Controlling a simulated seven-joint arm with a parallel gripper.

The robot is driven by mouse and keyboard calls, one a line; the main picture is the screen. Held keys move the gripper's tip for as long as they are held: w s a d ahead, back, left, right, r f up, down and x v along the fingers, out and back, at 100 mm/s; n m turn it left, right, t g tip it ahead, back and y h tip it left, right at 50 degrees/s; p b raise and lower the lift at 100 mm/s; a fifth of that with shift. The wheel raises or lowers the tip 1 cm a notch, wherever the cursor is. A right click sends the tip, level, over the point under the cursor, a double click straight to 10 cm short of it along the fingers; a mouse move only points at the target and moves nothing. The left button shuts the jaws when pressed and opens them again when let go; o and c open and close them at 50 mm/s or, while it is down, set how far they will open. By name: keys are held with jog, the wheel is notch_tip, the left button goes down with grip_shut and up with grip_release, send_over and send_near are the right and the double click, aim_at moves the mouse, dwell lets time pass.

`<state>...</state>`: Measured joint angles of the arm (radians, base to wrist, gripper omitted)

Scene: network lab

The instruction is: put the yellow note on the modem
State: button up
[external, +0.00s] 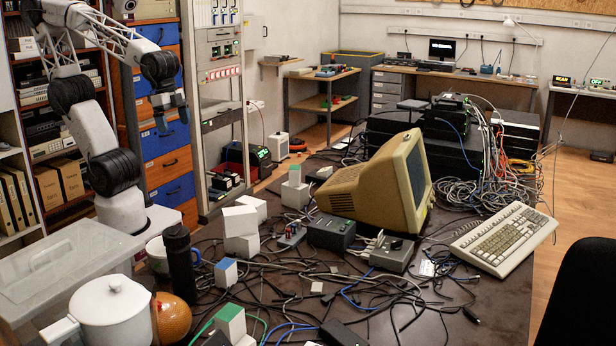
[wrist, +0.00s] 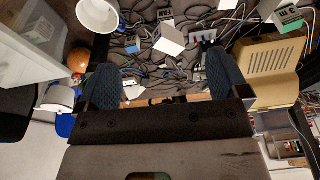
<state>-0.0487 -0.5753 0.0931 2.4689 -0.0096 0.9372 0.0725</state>
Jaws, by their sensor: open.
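I cannot clearly make out a yellow note in either view. A small pale cream piece (external: 317,287) lies among the cables on the table, and I cannot tell whether it is the note. A dark box with a small front panel (external: 330,233) stands in front of the beige monitor. A flatter grey-brown box (external: 391,255) with plugs on top sits right of it. Either may be the modem. My gripper (external: 175,114) is raised at the left, well above the table. In the wrist view its two fingers (wrist: 163,86) are wide apart with nothing between them.
The beige monitor (external: 372,190) and keyboard (external: 504,238) take up the table's right side. White blocks (external: 241,225) stand left of the dark box. A white pot (external: 113,312), black cylinder (external: 180,262) and orange ball (external: 171,318) stand at the front left. Loose cables cover the middle.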

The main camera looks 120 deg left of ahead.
jog(key=shift+s+d+f, duration=0.15)
jog(key=shift+s+d, duration=0.15)
jog(key=shift+s, duration=0.3)
jog(key=shift+s+d+f, duration=0.2)
jog(key=shift+s+d, duration=0.15)
jog(key=shift+s, duration=0.25)
jog(key=shift+s+d+f, duration=0.15)
jog(key=shift+s+d, duration=0.15)
jog(key=shift+s, duration=0.3)
